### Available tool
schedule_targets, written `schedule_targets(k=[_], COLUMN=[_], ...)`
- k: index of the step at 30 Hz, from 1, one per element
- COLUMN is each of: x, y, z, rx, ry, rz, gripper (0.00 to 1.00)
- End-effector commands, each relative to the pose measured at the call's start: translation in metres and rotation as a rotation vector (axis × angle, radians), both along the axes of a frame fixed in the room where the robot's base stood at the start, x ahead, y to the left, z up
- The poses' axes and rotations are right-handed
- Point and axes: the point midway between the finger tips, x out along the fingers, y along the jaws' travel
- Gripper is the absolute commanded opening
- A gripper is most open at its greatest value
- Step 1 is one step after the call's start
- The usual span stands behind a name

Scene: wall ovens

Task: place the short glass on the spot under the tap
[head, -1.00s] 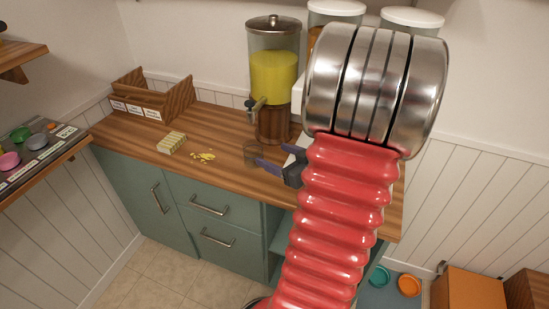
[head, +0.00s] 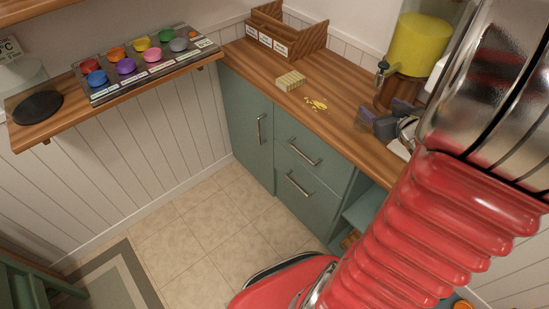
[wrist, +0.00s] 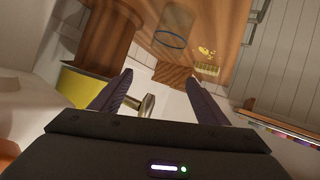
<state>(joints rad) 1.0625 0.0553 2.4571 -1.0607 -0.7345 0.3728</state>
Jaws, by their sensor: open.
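The short glass (wrist: 176,25) is clear with a bluish rim and stands on the wooden counter. In the wrist view it is beyond my fingertips, apart from them. In the head view it is hard to make out beside my gripper (head: 385,118). My gripper is open and empty; its two dark fingers also show in the wrist view (wrist: 158,80). The drink dispenser (head: 415,45) holds yellow liquid, and its tap (head: 382,70) sticks out at the front. The tap appears between my fingers in the wrist view (wrist: 147,105). The spot under the tap is not clearly visible.
A pale ridged block (head: 291,81) and yellow crumbs (head: 315,103) lie on the counter (head: 255,65). A wooden organizer (head: 285,38) stands at its back. A shelf at left holds a tray of coloured cups (head: 130,63). Open floor lies in front.

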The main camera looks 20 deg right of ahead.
Motion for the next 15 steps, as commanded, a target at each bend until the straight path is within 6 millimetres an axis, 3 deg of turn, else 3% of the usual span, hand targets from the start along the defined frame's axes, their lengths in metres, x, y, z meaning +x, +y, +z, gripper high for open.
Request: schedule_targets(k=[6, 15], x=[0.021, 0.03], y=[0.024, 0.069], z=[0.028, 0.056], rx=[-0.062, -0.071], ry=[0.076, 0.161], rz=[-0.06, -0.12], gripper=[0.69, 0.69])
